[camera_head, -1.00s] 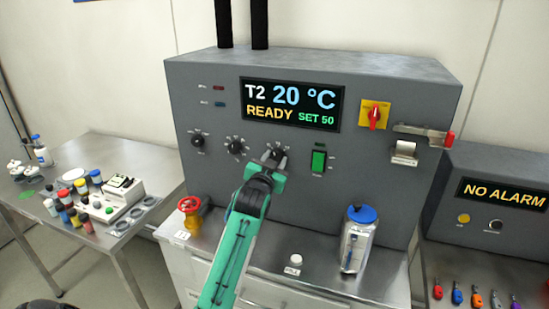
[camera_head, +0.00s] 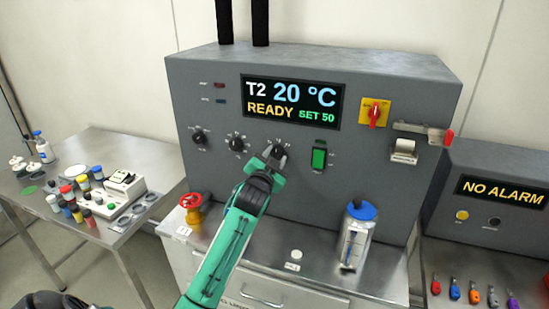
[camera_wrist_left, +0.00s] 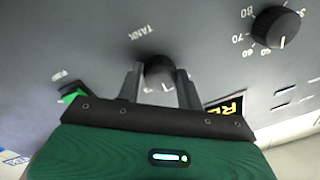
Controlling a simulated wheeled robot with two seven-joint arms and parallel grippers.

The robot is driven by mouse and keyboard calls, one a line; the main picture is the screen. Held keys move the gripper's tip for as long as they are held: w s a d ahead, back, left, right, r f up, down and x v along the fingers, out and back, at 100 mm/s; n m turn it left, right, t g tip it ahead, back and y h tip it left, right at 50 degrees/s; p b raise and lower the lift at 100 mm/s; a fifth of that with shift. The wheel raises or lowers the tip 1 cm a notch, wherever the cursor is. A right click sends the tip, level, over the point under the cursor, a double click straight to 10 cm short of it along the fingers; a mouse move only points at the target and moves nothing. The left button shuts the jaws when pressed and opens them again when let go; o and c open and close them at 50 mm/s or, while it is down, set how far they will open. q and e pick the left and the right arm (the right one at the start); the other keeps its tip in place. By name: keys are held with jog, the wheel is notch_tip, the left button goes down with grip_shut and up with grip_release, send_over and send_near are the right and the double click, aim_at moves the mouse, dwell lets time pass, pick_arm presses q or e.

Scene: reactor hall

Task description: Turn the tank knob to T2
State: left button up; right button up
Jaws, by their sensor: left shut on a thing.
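The tank knob (camera_head: 278,151) is the rightmost of three black knobs on the front of the grey cabinet (camera_head: 400,190). My left gripper (camera_head: 267,162) is shut on it and partly covers it in the head view. In the left wrist view the dark tank knob (camera_wrist_left: 160,70) sits between the two fingers of my left gripper (camera_wrist_left: 160,88), under the label TANK. The knob's pointer is too small to read surely. The display (camera_head: 291,103) reads T2, 20 °C, READY, SET 50. My right gripper is not in view.
A green switch (camera_head: 319,157) sits right of the tank knob, and the middle knob (camera_head: 236,144) left of it. A red-handled lever (camera_head: 447,137) juts out at the right.

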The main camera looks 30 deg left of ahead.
pick_arm(q)
jog(key=o, duration=1)
jog(key=shift+b+v, duration=2.05)
jog(key=shift+v, duration=4.85)
jog(key=shift+f, duration=0.1)
